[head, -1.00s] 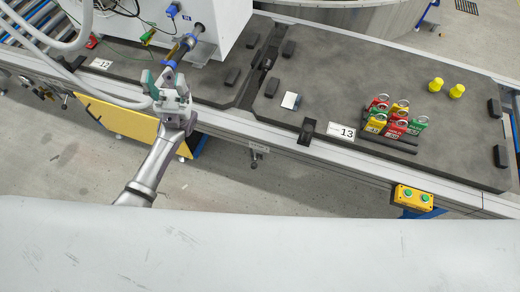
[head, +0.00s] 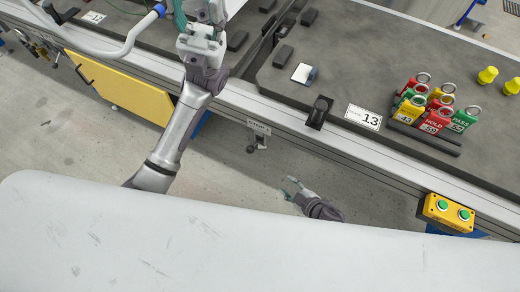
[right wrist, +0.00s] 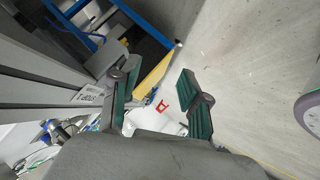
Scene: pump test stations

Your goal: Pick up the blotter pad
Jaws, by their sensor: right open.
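What appears to be the blotter pad, a small block with a white top and a blue-grey side (head: 304,74), lies on the dark station surface behind the 13 label in the head view. My right gripper (head: 288,188) is low in front of the bench rail, over the floor, well apart from the pad. It is open and empty; its green-padded fingers also show in the right wrist view (right wrist: 153,76), where the pad is not seen. My left gripper (head: 200,20) is at the top edge of the head view, its fingers partly cut off, left of the pad.
Red, green and yellow tagged padlocks (head: 432,104) stand right of the pad. Yellow knobs (head: 488,75) are farther right. A black bracket (head: 319,112) sits at the rail near the 13 label (head: 364,117). A yellow two-button box (head: 449,211) hangs in front.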

